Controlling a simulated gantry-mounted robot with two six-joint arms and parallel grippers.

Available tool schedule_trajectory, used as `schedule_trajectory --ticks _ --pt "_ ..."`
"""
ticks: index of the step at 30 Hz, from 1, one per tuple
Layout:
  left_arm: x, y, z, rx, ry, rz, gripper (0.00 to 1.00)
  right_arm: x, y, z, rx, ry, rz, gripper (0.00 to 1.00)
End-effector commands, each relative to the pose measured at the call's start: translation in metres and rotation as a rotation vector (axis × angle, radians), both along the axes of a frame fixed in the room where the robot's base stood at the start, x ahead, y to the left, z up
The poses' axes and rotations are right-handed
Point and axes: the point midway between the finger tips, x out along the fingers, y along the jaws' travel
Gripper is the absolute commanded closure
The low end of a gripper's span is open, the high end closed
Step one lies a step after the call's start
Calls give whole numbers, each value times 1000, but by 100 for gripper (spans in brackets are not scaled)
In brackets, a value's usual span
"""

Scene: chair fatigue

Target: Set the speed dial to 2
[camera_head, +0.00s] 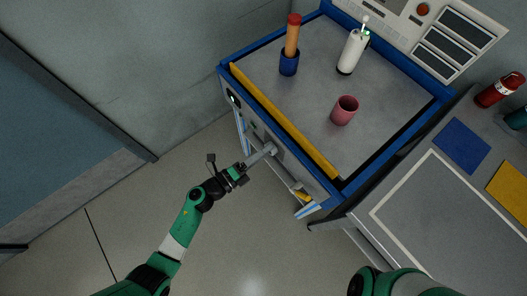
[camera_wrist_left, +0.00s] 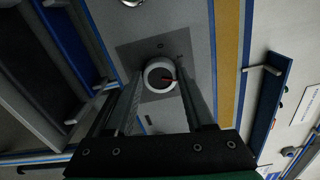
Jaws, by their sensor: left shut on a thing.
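The speed dial (camera_wrist_left: 155,88) shows in the left wrist view as a round knob with a pale rim, a dark face and a red pointer mark. It sits on a grey plate (camera_wrist_left: 128,52) on the front panel of the blue-edged bench. In the head view the gripper hides the dial. My right gripper is out of view.
A yellow strip (camera_head: 285,123) runs along the bench's front edge above the dial. On the bench top stand a pink cup (camera_head: 344,111), a blue holder (camera_head: 289,63) and a white bottle (camera_head: 352,52). A drawer handle (camera_head: 297,186) is right of the gripper. The floor in front is clear.

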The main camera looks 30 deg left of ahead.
Motion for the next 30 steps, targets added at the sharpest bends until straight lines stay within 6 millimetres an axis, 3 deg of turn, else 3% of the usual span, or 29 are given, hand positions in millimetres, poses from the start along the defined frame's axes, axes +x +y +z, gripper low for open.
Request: schedule_trajectory --ticks 20,21,26,30 --pt "0 0 0 71 -33 0 100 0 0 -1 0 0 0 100" --pt "0 0 0 71 -33 0 44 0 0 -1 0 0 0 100" --pt "0 0 0 71 -32 0 16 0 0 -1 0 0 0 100" --pt "0 0 0 70 -31 0 16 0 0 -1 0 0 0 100"
